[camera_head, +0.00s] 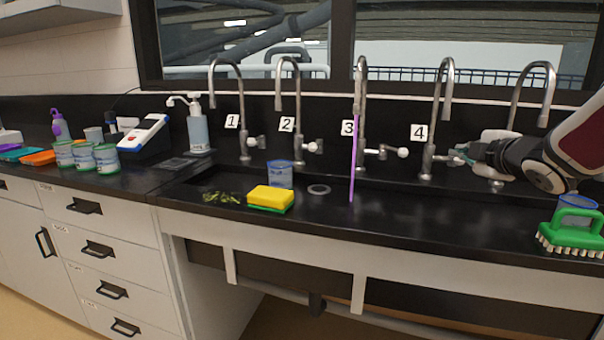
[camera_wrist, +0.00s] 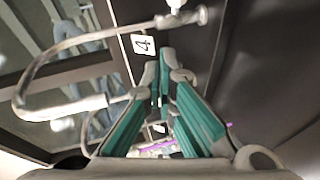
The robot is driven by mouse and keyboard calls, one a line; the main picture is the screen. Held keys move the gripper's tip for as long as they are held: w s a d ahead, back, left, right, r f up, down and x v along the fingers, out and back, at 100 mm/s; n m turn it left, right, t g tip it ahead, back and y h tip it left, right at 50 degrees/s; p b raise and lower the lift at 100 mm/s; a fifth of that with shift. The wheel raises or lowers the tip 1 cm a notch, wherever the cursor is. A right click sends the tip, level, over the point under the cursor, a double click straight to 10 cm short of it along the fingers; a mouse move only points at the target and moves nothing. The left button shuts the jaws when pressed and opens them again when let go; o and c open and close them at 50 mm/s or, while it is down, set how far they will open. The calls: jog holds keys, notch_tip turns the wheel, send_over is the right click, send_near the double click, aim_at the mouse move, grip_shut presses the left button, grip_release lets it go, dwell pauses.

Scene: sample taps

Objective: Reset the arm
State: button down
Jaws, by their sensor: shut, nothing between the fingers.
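My gripper (camera_head: 459,154) is at the right of the sink in the head view, with its fingertips close to the handle side of tap 4 (camera_head: 447,72). It is shut with nothing held; whether it touches the tap I cannot tell. In the wrist view its teal fingers (camera_wrist: 163,82) are close together, near the label 4 (camera_wrist: 143,44) and a curved metal spout (camera_wrist: 38,75). My arm comes in from the right edge. A thin purple stream (camera_head: 353,155) runs straight down from the spout of tap 3 (camera_head: 360,85); purple also shows in the wrist view (camera_wrist: 158,145).
Taps 1 (camera_head: 227,66) and 2 (camera_head: 290,64) stand left. A yellow-green sponge (camera_head: 270,197) and blue-rimmed beaker (camera_head: 280,176) are at the sink. A green brush (camera_head: 573,232) lies right, beneath my arm. A soap dispenser (camera_head: 198,130) and several tubs (camera_head: 84,156) stand left.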

jog(key=s+a+f+m+g, duration=0.5)
jog(key=s+a, duration=0.1)
jog(key=s, duration=1)
jog(key=s+a+f+m+g, duration=0.4)
jog(key=s+a+m+g, duration=0.15)
jog(key=s, duration=0.95)
jog(key=s+a+f+m+g, duration=0.4)
jog(key=s+a+f+m, duration=0.15)
jog(key=s, duration=1.05)
notch_tip(320, 180, up, 26)
jog(key=t+p, duration=0.3)
jog(key=p, duration=2)
jog(key=shift+d+f, duration=0.2)
jog(key=shift+d, duration=0.05)
